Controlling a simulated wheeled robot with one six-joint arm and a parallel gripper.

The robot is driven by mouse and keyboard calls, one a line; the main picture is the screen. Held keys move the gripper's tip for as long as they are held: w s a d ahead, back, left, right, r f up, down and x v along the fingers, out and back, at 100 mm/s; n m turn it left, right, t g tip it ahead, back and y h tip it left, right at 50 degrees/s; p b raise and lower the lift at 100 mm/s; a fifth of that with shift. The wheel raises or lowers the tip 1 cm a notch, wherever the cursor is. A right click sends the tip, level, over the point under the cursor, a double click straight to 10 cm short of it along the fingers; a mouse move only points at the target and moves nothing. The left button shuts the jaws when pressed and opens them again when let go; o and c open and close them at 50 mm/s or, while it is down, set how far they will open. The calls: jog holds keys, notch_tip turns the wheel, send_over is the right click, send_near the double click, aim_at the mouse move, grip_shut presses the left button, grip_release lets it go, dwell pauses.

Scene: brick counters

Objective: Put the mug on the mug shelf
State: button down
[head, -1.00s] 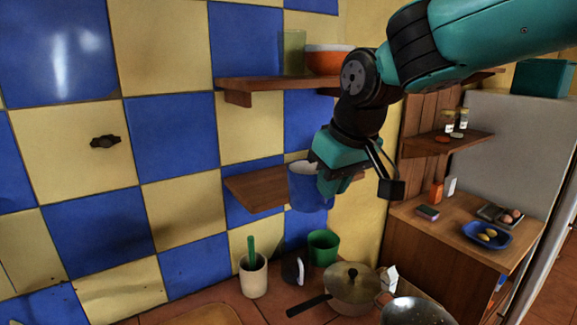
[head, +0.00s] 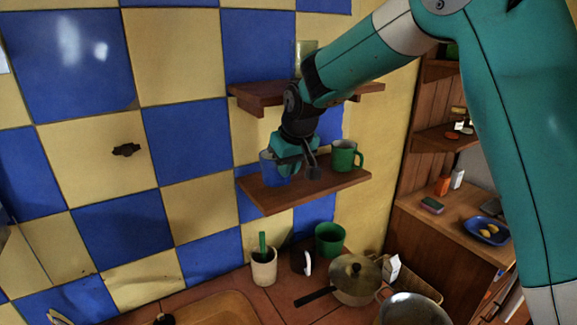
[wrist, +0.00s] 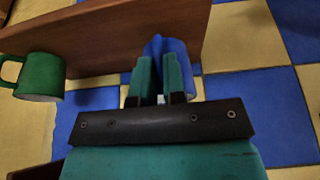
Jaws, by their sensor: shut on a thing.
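The blue mug (head: 271,171) is between the fingers of my gripper (head: 287,166), which is shut on it. The mug is at the left part of the lower wooden shelf (head: 318,189); I cannot tell whether its base touches the board. The wrist view shows the gripper fingers (wrist: 160,78) at the blue mug (wrist: 182,58), against the shelf board (wrist: 110,35). A green mug (head: 344,156) stands on the right part of the same shelf, apart from the blue one. It also shows in the wrist view (wrist: 38,76).
An upper shelf (head: 258,93) with a greenish glass (head: 304,55) is close above my wrist. Below on the counter are a utensil pot (head: 263,268), a green cup (head: 329,238) and a lidded pan (head: 355,280). The shelf between the mugs looks clear.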

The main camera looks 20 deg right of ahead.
jog(key=shift+f, duration=1.1)
jog(key=c, duration=1.2)
grip_release()
jog(key=shift+s, duration=0.1)
jog(key=shift+r+p, duration=0.25)
jog(key=shift+p, duration=0.1)
jog(key=a+b+v, duration=0.1)
jog(key=b+v, duration=0.3)
jog(key=v, duration=0.8)
jog(key=s+a+f+n+g+y, duration=0.1)
jog(key=s+a+f, duration=0.1)
jog(key=s, duration=0.8)
jog(key=s+a+f+n+g+y, duration=0.1)
jog(key=s+a+f+n, duration=0.1)
jog(key=s, duration=0.8)
jog(key=s+a+f+n+g+y, duration=0.1)
jog(key=s+f, duration=0.3)
jog(key=s, duration=0.6)
jog(key=shift+s+a+n+g, duration=0.15)
jog(key=shift+a+n+g, duration=0.25)
jog(key=shift+a+g, duration=0.25)
